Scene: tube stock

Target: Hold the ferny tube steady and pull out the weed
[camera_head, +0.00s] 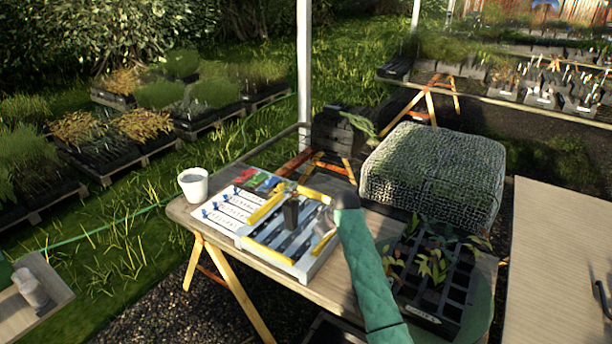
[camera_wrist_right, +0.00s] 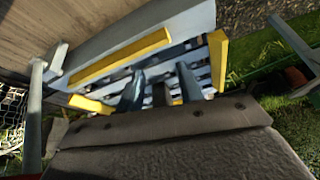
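A black tube tray (camera_head: 418,312) stands on the right part of the wooden bench, with several leafy seedlings (camera_head: 433,268) in its cells. I cannot tell which tube is the ferny one or which plant is the weed. My left gripper is not in view.
A white cup (camera_head: 193,184) stands at the bench's left end, beside a white labelled board (camera_head: 222,212). A mesh-covered block (camera_head: 435,168) is behind the bench. A small board with a grey object (camera_head: 31,288) is at lower left.

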